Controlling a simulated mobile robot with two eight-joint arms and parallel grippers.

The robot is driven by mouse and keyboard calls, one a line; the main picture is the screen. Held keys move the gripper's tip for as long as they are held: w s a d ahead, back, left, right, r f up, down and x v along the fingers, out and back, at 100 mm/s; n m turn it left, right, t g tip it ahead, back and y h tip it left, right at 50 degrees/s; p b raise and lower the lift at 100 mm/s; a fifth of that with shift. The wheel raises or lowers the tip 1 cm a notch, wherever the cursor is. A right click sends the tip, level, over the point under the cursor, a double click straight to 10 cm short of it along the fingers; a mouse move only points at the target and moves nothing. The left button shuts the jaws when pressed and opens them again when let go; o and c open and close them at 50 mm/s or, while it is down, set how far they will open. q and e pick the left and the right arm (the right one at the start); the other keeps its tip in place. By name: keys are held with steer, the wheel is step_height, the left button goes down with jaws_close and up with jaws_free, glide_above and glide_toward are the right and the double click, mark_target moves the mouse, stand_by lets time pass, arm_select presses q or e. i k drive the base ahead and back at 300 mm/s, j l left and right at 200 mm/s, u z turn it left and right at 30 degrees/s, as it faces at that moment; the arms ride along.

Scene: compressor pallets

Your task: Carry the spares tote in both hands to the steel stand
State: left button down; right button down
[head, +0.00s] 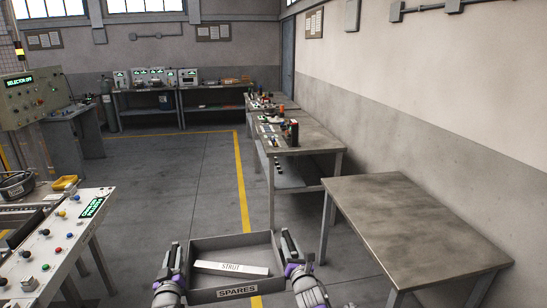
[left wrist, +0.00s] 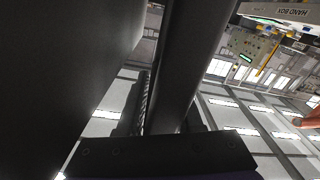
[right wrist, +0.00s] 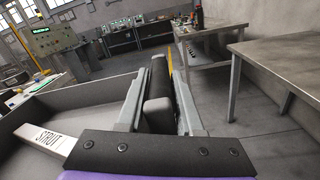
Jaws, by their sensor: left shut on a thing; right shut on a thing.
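The grey spares tote (head: 237,292) is in the low middle of the head view, with a "SPARES" label on its front. A white box marked "STRUT" (head: 232,268) lies in it. My left gripper (head: 176,258) is shut on the tote's left side. My right gripper (head: 289,243) is shut on its right side; the right wrist view shows its fingers (right wrist: 160,105) around a dark grip at the tote's wall. The left wrist view is mostly blocked by dark surfaces close up. The bare steel stand (head: 411,216) is to the right, apart from the tote.
A long workbench (head: 310,138) with tools stands beyond the stand. A control panel desk (head: 60,240) is close on the left. Benches with instruments (head: 155,90) line the back wall. Floor with a yellow line (head: 241,180) is open ahead.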

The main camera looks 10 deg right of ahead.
mark_target(381, 214)
steer(key=i+l, duration=0.15)
steer(key=i, duration=0.3)
steer(key=i+l, duration=0.1)
steer(key=i, duration=0.35)
steer(key=i+l, duration=0.15)
steer(key=i, duration=1.4)
steer(key=i+j+z, duration=0.1)
steer(key=i, duration=1.05)
steer(key=z, duration=2.5)
